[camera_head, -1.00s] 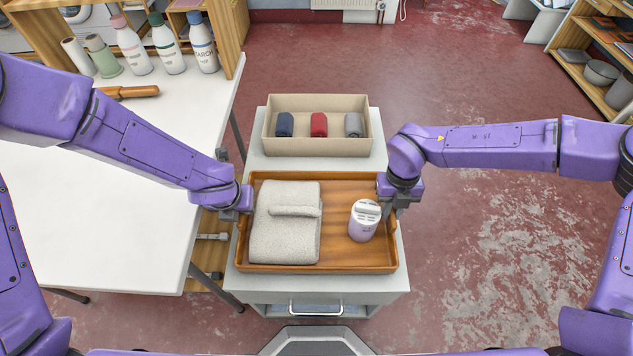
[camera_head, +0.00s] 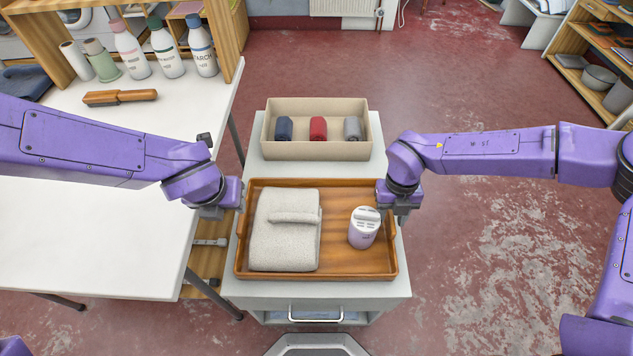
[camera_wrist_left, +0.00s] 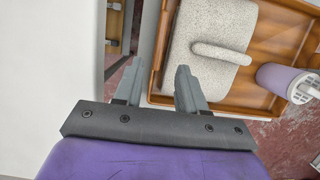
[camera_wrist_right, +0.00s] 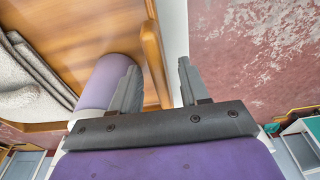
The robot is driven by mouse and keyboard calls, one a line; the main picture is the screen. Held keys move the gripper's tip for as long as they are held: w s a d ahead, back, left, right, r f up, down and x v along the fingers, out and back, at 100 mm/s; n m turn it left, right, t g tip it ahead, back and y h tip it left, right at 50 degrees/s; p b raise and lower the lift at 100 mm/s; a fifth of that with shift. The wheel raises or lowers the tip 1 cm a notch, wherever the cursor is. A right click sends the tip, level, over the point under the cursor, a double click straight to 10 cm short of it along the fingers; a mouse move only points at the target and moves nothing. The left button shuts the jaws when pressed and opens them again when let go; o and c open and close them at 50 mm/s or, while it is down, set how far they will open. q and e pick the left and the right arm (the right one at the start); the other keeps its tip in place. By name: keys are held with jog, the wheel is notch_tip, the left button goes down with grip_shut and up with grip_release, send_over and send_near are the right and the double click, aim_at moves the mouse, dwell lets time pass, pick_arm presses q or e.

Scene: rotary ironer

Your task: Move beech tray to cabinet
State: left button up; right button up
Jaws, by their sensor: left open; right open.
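The beech tray (camera_head: 345,263) lies flat on a low grey-white cabinet (camera_head: 318,290) with a handle at its front. A folded grey towel (camera_head: 285,235) with a small roll on top and a lilac-and-white canister (camera_head: 363,232) stand in it. My left gripper (camera_head: 226,210) is at the tray's left side; in the left wrist view its open fingers (camera_wrist_left: 158,80) appear either side of the left wall. My right gripper (camera_head: 400,208) is at the right side; in the right wrist view its open fingers (camera_wrist_right: 156,80) straddle the right wall (camera_wrist_right: 154,60). Contact is unclear.
A beige box (camera_head: 317,150) with three rolled cloths sits behind the tray on the same top. A white table (camera_head: 95,225) is close on the left, with a brush (camera_head: 120,97) and several bottles (camera_head: 165,50). Red floor (camera_head: 480,260) on the right is open.

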jog(key=shift+w+r, duration=0.1)
jog(key=shift+r, duration=0.1)
pick_arm(q)
jog(key=v, duration=0.2)
jog(key=shift+r, duration=0.3)
pick_arm(e)
notch_tip(320, 180, up, 12)
jog(key=w, duration=0.1)
jog(key=shift+w+f, duration=0.25)
jog(key=shift+w, duration=0.1)
